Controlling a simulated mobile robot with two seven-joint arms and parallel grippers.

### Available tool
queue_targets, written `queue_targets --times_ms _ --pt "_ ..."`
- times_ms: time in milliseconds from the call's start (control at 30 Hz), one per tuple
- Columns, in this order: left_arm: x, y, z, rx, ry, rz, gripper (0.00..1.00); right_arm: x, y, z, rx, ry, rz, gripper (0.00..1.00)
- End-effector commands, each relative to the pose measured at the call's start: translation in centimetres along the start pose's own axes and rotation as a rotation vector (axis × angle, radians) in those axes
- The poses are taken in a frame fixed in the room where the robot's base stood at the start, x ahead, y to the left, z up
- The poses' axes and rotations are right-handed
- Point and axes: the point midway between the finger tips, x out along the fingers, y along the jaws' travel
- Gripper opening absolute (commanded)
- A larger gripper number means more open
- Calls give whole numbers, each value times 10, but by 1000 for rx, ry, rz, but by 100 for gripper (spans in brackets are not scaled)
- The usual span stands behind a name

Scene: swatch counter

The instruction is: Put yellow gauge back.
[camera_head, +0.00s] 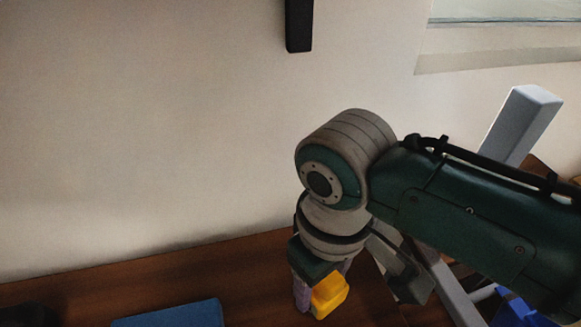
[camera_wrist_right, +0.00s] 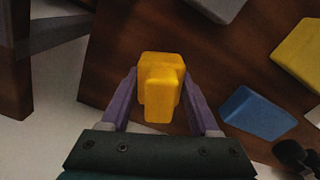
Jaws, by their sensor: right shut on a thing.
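The yellow gauge (camera_head: 330,292) is a blocky yellow piece at the bottom centre of the head view. It also shows in the wrist view (camera_wrist_right: 159,84), between the two purple fingers. My right gripper (camera_head: 313,293) points down and is shut on the gauge; in the wrist view the fingers (camera_wrist_right: 160,98) flank it on both sides. Brown wood shows behind the gauge. I cannot tell how high above the wood it is. My left gripper is not in view.
In the wrist view a blue block (camera_wrist_right: 257,113), another yellow piece (camera_wrist_right: 301,55) and a grey block (camera_wrist_right: 219,6) lie at the right. A blue object (camera_head: 172,315) lies at the head view's lower left. Pale grey bars (camera_head: 521,122) stand right, partly behind my arm.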

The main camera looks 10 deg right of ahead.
Motion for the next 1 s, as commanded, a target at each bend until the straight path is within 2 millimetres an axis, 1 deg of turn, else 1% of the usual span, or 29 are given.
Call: queue_targets --times_ms 233,333,367,600,867,933,1000 --pt "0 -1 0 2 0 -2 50 0 0 0 0 0 0 0" --pt "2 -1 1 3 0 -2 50 4 0 0 0 0 0 0" --pt "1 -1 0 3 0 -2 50 3 0 0 0 0 0 64" --pt "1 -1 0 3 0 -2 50 3 0 0 0 -1 0 91" --pt "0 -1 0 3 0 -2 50 1 0 0 0 -1 0 92" --pt "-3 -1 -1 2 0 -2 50 -5 0 0 0 0 0 92" --pt "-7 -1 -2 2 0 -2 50 -15 0 -1 1 2 0 92"
